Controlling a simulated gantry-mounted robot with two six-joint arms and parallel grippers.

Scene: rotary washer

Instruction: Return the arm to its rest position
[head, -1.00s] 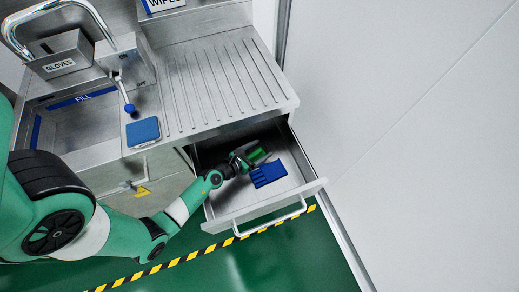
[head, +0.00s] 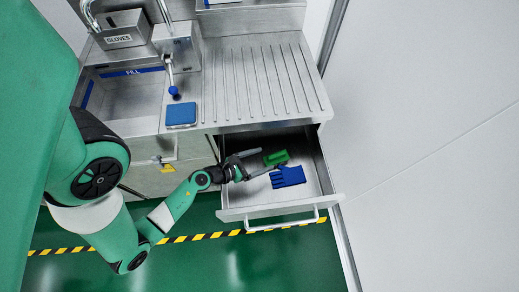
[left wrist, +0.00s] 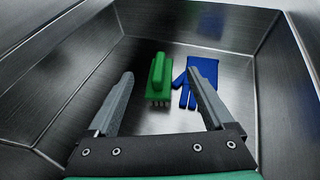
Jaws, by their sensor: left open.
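My left gripper (head: 258,163) is open and empty at the left side of the open drawer (head: 262,212). It also shows in the left wrist view (left wrist: 162,88), with its two fingers spread wide. A green brush (head: 276,158) lies in the drawer just beyond the fingertips, and in the left wrist view (left wrist: 158,82) it appears between and beyond the fingers, apart from them. A blue glove (head: 288,177) lies beside the brush, and part of it is behind the right finger in the left wrist view (left wrist: 205,70). My right gripper is not in view.
The steel sink unit has a basin (head: 125,105) and a ribbed drainboard (head: 260,80) above the drawer. A blue sponge (head: 181,114) sits at the counter's front edge. A gloves box (head: 120,30) and a blue-knobbed lever (head: 172,88) stand behind. Green floor is free in front.

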